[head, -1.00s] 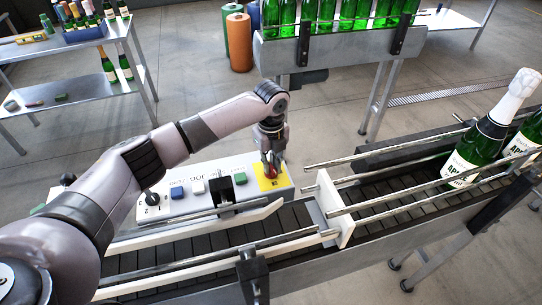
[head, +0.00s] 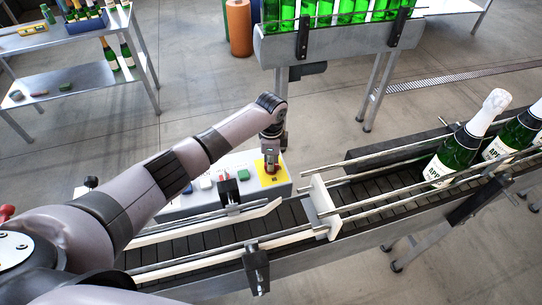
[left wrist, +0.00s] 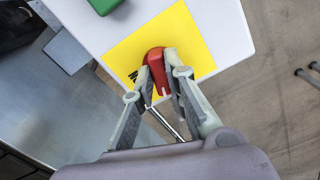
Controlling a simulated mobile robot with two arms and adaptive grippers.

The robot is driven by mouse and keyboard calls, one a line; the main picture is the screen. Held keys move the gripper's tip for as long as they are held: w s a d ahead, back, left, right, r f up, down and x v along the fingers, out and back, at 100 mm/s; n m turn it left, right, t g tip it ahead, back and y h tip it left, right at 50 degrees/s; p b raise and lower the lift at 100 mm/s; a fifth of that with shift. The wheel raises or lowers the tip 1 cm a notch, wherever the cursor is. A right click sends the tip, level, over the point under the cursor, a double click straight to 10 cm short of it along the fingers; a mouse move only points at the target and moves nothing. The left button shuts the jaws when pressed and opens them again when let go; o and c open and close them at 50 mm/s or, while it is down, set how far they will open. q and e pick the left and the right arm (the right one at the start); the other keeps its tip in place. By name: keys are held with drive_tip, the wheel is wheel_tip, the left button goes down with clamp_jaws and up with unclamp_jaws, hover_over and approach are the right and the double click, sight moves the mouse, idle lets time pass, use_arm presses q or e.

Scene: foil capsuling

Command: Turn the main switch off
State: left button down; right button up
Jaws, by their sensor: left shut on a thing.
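The main switch is a red knob (left wrist: 157,67) on a yellow plate (head: 272,174) at the right end of the white control panel (head: 176,212). In the left wrist view the yellow plate (left wrist: 187,35) lies around the knob. My left gripper (head: 271,166) is over the plate, pointing down. In the left wrist view its two fingers (left wrist: 159,75) are closed on either side of the red knob. In the head view the gripper mostly hides the knob. My right gripper is not in view.
A green button (left wrist: 106,4) sits near the plate. The conveyor (head: 225,240) with rails runs beside the panel, and foil-topped bottles (head: 456,150) stand on its right part. A second conveyor (head: 335,42) with green bottles and a metal shelf (head: 84,84) stand behind.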

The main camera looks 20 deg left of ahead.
use_arm(q)
drive_tip(key=shift+n+p, duration=1.1)
drive_tip(key=shift+n, duration=0.8)
drive_tip(key=c, duration=1.6)
unclamp_jaws()
wheel_tip(320, 180, up, 12)
drive_tip(key=shift+a, duration=0.1)
